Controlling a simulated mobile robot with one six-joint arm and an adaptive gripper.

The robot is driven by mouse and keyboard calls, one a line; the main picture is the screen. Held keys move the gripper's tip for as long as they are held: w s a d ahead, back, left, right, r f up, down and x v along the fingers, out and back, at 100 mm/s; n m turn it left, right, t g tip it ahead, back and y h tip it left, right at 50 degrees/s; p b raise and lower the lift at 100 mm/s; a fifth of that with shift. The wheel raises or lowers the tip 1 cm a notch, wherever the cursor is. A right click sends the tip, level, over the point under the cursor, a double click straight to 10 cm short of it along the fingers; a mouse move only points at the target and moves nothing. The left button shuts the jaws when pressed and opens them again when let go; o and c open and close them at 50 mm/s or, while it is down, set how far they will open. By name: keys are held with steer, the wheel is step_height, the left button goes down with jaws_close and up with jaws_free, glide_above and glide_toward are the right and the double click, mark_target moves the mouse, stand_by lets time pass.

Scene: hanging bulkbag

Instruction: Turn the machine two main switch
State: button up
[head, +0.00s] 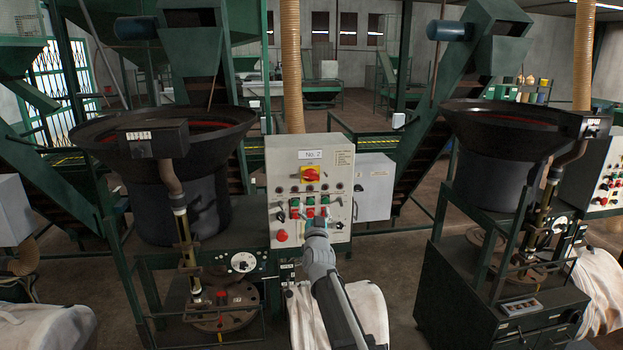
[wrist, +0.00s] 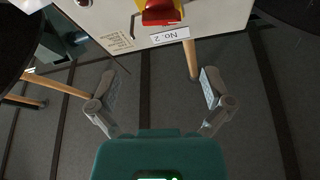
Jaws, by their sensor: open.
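The machine two control panel (head: 277,160) is a light grey box labelled "No. 2" (head: 311,154), in the middle of the head view. Its main switch (head: 310,174) is a red knob on a yellow plate below the label. In the wrist view the panel appears upside down, with the red switch (wrist: 161,12) at the top edge, partly cut off. My gripper (wrist: 160,88) is open and empty, its two fingers spread apart and clear of the switch. In the head view my gripper (head: 318,226) is in front of the panel's lower part, below the switch, hiding some lower controls.
Smaller buttons and a red button (head: 282,236) sit below the switch. Large dark hoppers (head: 165,135) (head: 510,130) stand on both sides. A white bag (head: 370,305) lies beneath my arm. A pale hose (head: 292,70) rises behind the panel.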

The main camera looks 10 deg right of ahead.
mark_target(312, 179)
steer(key=p+x, duration=0.5)
steer(key=x, duration=0.8)
steer(key=shift+w+r, duration=0.15)
steer(key=shift+w, duration=0.2)
steer(key=c, duration=0.9)
steer(key=shift+n, duration=0.4)
steer(key=shift+n+y, duration=1.2)
steer(key=shift+n, duration=0.6)
